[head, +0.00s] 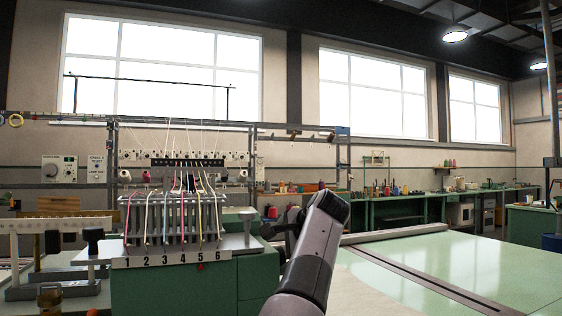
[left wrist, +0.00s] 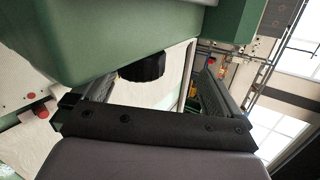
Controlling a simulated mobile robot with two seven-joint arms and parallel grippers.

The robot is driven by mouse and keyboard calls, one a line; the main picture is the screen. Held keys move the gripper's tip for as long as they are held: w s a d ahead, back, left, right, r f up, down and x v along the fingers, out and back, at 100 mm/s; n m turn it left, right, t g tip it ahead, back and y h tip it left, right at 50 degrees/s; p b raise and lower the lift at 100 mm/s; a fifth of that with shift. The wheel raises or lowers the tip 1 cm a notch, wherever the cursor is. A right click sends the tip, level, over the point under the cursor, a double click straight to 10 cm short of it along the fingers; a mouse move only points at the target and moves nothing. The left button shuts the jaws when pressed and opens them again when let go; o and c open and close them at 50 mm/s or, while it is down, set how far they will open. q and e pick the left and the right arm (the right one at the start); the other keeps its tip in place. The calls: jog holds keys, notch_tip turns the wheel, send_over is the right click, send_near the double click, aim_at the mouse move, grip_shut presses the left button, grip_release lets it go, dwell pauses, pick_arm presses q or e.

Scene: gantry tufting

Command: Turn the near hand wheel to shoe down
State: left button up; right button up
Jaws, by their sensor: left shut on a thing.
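The near hand wheel (left wrist: 143,67) shows in the left wrist view as a black lobed knob below the edge of a green housing (left wrist: 110,35). My left gripper (left wrist: 150,88) has its two dark fingers on either side of the wheel and is shut on it. Part of the wheel is hidden by the housing and the gripper body. In the head view my left gripper (head: 280,228) is right of the green numbered machine (head: 170,285), and I cannot make out the wheel there. My right gripper is in neither view.
A rack of yarn guides (head: 180,215) stands on the numbered machine. A pale green table (head: 450,265) with a dark rail spreads to the right. A workbench (head: 430,198) with several small items lines the back wall.

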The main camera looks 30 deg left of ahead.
pick_arm(q)
notch_tip(320, 180, up, 19)
jog(key=s+n+t+y, duration=0.1)
jog(key=t, duration=0.2)
jog(key=shift+s+a+f+p, duration=0.2)
jog(key=shift+s+p, duration=0.15)
jog(key=shift+p, duration=0.05)
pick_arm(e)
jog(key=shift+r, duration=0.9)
pick_arm(q)
notch_tip(320, 180, down, 18)
jog(key=w+m+g, duration=0.1)
jog(key=w+g, duration=0.1)
jog(key=g, duration=0.1)
jog(key=s+d+r+h+b, duration=0.1)
jog(key=s+d+r, duration=0.3)
jog(key=d, duration=0.2)
jog(key=shift+s+r+b, duration=0.15)
jog(key=shift+s+b, duration=0.1)
jog(key=shift+b, duration=0.15)
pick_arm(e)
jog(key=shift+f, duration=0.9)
